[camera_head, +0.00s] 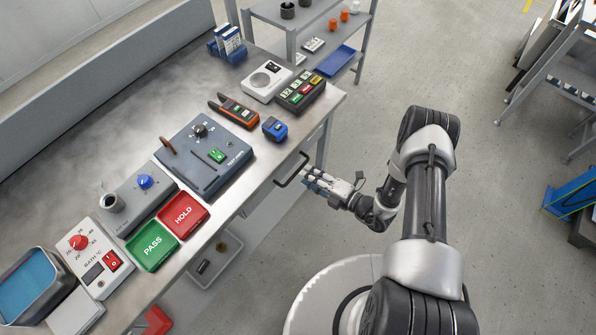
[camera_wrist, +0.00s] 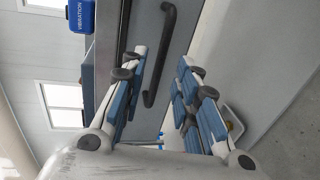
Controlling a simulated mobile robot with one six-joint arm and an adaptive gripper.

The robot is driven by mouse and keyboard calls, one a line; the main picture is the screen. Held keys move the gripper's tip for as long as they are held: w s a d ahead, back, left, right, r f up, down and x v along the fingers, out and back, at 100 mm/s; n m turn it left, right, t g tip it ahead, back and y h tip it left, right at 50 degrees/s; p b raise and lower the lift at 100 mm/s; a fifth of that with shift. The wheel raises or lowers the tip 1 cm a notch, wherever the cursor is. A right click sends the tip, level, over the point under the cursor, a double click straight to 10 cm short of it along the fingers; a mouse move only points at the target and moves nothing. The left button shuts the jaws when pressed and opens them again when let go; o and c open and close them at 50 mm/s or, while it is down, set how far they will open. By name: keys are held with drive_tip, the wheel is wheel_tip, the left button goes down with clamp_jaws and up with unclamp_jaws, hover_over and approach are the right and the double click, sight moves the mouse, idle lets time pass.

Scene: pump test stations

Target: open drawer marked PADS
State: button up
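A dark bar handle (camera_head: 291,170) sits on a grey drawer front under the bench edge in the head view. In the wrist view the black handle (camera_wrist: 160,60) runs up and down the picture across the grey drawer front (camera_wrist: 187,28). No PADS marking is readable in either view. The drawer looks shut. My gripper (camera_head: 310,178) is right by the handle. In the wrist view my gripper (camera_wrist: 165,62) is open, with the handle showing between its two fingers. I cannot tell whether a finger touches it.
The bench top holds a grey test unit (camera_head: 205,155), a blue VIBRATION device (camera_head: 274,129), a red HOLD tray (camera_head: 183,215) and a green PASS tray (camera_head: 153,245). A shelf rack (camera_head: 290,40) stands beyond the bench.

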sight(299, 171)
drive_tip(key=shift+b+x, duration=0.5)
drive_tip(key=shift+x, duration=2.3)
drive_tip(key=shift+c, duration=0.5)
clamp_jaws()
